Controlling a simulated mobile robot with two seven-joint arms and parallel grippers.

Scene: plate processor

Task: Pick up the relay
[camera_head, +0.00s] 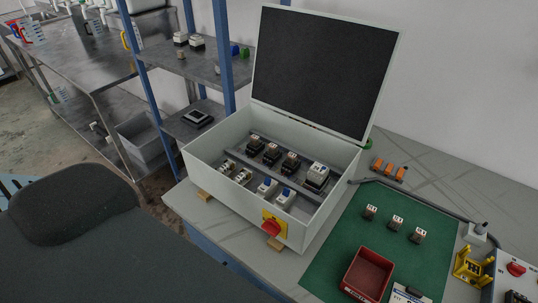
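Several small relay-like parts are in view. Three with pale tops and dark bases stand in a slanting row on the green mat: the left one (370,211), the middle one (397,222) and the right one (418,235). Other dark modules (270,154) sit on a rail inside the open grey electrical box (220,185), with a larger pale-topped module (316,176) at their right. I cannot tell which single part is the relay meant. Neither of my grippers shows in this view.
The box has a raised dark lid (325,70) and a red rotary switch (270,228). A dark chair (70,205) stands at left.

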